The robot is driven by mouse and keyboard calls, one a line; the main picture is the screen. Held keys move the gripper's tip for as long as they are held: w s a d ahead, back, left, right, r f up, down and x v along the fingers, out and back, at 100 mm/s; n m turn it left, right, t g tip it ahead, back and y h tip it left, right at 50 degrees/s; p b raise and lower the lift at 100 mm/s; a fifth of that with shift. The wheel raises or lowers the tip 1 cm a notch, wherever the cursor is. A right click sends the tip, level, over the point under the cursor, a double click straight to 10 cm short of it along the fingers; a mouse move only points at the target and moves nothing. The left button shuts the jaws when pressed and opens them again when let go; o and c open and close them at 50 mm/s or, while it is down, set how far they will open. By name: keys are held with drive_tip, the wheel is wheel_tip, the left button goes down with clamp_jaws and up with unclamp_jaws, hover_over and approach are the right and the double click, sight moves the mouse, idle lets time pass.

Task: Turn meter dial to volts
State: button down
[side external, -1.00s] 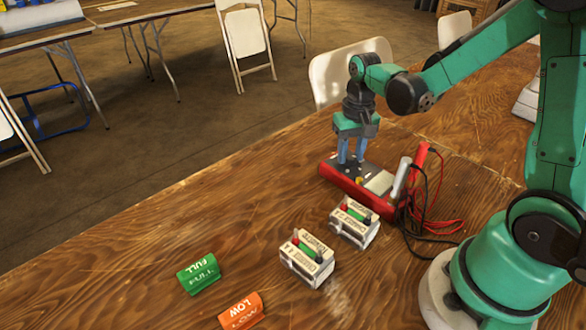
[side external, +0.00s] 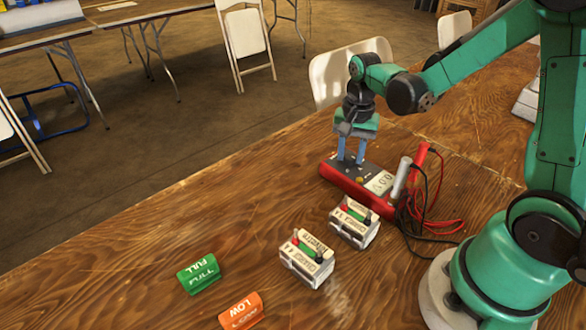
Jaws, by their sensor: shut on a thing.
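The red meter (side external: 352,188) lies on the wooden table with its dark face up. Its display (side external: 380,182) is lit and shows digits that look like 0.0. My gripper (side external: 350,160) points straight down over the far-left part of the meter's face, with its blue fingers shut on the meter dial. The dial is hidden between the fingertips, so its pointer cannot be read. Two probes, a red one (side external: 418,162) and a whitish one (side external: 401,178), stand at the meter's right end with red and black leads.
Two white battery blocks (side external: 306,258) (side external: 354,222) with red and dark terminals stand in front of the meter. A green FULL marker (side external: 199,274) and an orange LOW marker (side external: 241,312) lie at the front left. The table's left part is clear.

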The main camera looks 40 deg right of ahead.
sight(350, 156)
idle(0.3)
drive_tip(key=c, duration=0.5)
unclamp_jaws()
drive_tip(key=shift+r, duration=0.1)
drive_tip(key=shift+r, duration=2.7)
drive_tip(key=shift+s+a+r+n, duration=0.1)
drive_tip(key=shift+a+r+n, duration=0.25)
drive_tip(key=shift+n, duration=0.05)
drive_tip(key=shift+s+a+r+n+t, duration=0.6)
drive_tip(key=shift+a+n+t, duration=0.65)
drive_tip(key=shift+n, duration=0.6)
drive_tip(key=shift+s+a+r+n+t, duration=0.6)
drive_tip(key=shift+a+n+t, duration=0.65)
drive_tip(key=shift+n, duration=0.65)
drive_tip(key=shift+s+a+r+n+t, duration=0.6)
drive_tip(key=shift+a+n+t, duration=0.65)
drive_tip(key=shift+n, duration=0.6)
